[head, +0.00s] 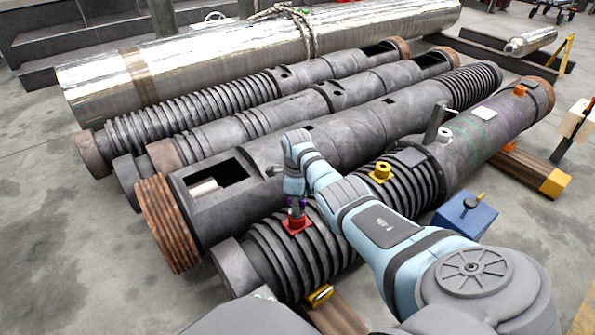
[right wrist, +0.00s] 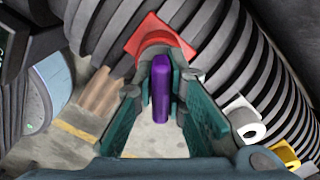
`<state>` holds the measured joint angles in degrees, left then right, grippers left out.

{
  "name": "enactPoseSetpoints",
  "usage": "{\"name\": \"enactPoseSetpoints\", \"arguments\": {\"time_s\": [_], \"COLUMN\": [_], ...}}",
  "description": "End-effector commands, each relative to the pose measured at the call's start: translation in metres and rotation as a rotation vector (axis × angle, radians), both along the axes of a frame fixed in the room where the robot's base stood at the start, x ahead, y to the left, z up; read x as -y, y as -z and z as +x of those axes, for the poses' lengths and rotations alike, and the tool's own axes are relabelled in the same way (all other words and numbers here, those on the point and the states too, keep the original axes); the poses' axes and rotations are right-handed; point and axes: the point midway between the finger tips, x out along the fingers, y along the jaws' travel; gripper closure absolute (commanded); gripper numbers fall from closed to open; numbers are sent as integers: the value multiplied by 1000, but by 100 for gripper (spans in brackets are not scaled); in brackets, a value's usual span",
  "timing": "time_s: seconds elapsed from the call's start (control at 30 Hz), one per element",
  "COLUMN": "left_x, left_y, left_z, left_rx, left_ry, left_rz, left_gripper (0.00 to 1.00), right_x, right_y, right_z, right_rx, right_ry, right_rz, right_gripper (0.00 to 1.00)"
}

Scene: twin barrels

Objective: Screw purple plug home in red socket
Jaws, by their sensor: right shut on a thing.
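The red socket (head: 296,225) sits on top of the ribbed near end of the front dark barrel. It also shows in the right wrist view (right wrist: 160,36), ahead of the fingertips. My right gripper (head: 296,207) points down just over the socket. It is shut on the purple plug (right wrist: 161,90), which stands between the teal-padded fingers. Only a little purple shows in the head view. The plug's far end lines up with the socket; I cannot tell whether it has entered the opening. My left gripper is not in view.
A yellow socket (head: 380,173), a white socket (head: 445,134) and an orange socket (head: 520,91) sit further along the same barrel. A blue box (head: 464,222) with a yellow piece stands to the right. Other long barrels lie behind. Clear floor shows at left.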

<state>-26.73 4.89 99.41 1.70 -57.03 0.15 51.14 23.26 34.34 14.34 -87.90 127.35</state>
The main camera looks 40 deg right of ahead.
Motion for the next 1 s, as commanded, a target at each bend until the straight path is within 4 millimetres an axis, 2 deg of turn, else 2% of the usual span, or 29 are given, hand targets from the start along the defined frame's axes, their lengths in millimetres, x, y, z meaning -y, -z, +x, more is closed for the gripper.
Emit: {"name": "enactPoseSetpoints", "arguments": {"time_s": [0.1, 0.2, 0.37, 0.4, 0.53, 0.83, 1.0], "left_x": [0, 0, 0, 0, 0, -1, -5], "left_y": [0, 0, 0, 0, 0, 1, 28], "left_z": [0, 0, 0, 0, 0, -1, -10], "left_rx": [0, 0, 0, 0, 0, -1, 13], "left_ry": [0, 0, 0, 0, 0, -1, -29], "left_rz": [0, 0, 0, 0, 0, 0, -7], "left_gripper": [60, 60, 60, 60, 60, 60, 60], "right_x": [0, 0, 0, 0, 0, 0, 0], "right_y": [1, 1, 1, 1, 1, -1, -19], "right_z": [0, 1, 0, 0, 0, 0, 0], "right_rx": [0, 1, 0, 0, 0, 0, -1], "right_ry": [448, 622, 629, 629, 628, 626, 626], "right_rz": [0, 0, 0, 0, 0, 0, 0], "right_gripper": [100, 100, 100, 84, 65, 65, 65]}}
